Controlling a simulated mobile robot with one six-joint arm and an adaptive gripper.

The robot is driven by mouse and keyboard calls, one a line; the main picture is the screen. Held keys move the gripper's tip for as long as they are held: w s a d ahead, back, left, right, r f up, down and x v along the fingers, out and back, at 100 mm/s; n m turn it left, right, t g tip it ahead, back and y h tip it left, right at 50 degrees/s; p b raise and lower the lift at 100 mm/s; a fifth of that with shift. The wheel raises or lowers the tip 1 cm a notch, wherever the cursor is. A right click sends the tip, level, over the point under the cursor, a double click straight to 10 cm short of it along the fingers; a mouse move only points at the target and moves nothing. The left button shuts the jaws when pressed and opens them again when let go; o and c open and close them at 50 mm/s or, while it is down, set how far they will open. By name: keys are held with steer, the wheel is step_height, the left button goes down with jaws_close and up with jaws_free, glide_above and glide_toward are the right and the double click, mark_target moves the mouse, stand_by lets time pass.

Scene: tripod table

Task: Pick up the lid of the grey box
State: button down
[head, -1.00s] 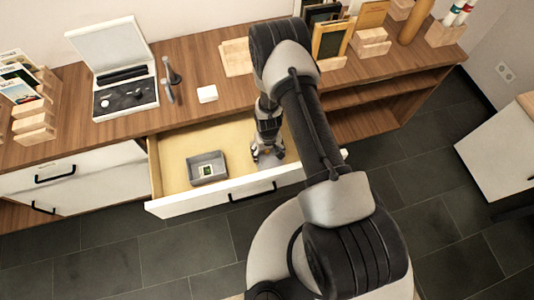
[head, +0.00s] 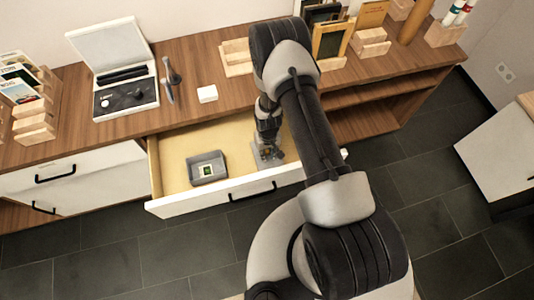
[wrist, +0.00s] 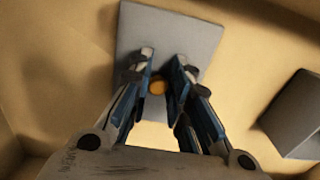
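The lid (wrist: 190,30) is a flat grey plate with a small round orange-brown knob (wrist: 157,88). It lies on the drawer floor. In the head view the lid (head: 264,155) is mostly hidden under my arm. My gripper (wrist: 164,62) points down over the lid, with one finger on each side of the knob. The fingers look partly open, with a small gap beside the knob. The knob sits nearer the left finger. The open grey box (head: 208,178) stands left of my gripper in the drawer, with a small green and white item (head: 206,170) inside. The grey shape (wrist: 300,115) at the right of the wrist view appears to be this box.
The pulled-out drawer (head: 177,208) has walls close around my gripper, with bare floor near the box. On the wooden top (head: 215,122) stand an open case (head: 112,65), a dark tool (head: 169,80), a white block (head: 207,93) and wooden holders (head: 237,57).

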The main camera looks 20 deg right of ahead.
steer(key=shift+s+f, duration=0.2)
steer(key=shift+s, duration=0.1)
